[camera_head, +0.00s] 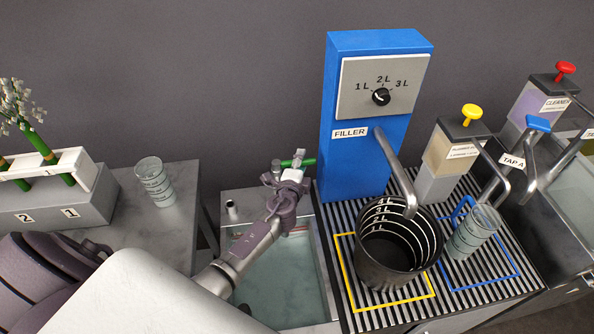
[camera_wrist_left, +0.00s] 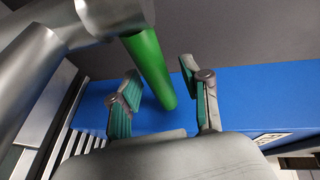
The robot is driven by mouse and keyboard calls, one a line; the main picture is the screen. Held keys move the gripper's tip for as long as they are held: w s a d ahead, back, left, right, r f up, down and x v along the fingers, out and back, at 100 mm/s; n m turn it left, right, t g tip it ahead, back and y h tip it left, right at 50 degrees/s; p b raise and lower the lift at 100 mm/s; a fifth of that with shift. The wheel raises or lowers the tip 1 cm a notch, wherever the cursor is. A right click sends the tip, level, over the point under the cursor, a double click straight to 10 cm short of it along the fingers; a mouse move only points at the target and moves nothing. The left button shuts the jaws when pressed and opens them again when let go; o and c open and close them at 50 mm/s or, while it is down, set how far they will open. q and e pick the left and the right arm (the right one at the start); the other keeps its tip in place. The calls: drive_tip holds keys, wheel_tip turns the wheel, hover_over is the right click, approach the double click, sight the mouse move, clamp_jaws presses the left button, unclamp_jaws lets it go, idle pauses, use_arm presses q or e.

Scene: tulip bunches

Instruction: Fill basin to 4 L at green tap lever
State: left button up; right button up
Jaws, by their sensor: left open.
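The green tap lever (camera_head: 297,162) sticks out sideways beside the blue filler's left side. In the left wrist view the lever (camera_wrist_left: 152,68) is a green rod on a grey metal tap, standing between the spread fingers. My left gripper (camera_head: 290,176) is at the lever, its open fingers (camera_wrist_left: 160,75) on either side of it with gaps. The basin (camera_head: 324,285) below my left arm holds pale greenish water. My forearm hides part of the basin, and I cannot read a level mark. My right gripper is not in view.
The blue filler (camera_head: 350,160) stands right of the lever. A black bucket (camera_head: 375,272) under its spout and a clear beaker (camera_head: 470,235) stand on the striped grate (camera_head: 350,315). Dispensers with yellow (camera_head: 472,112) and red (camera_head: 566,68) knobs are right. Another beaker (camera_head: 153,182) stands left.

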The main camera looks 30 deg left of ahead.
use_arm(q)
drive_tip(key=v, duration=1.1)
drive_tip(key=shift+s, duration=0.3)
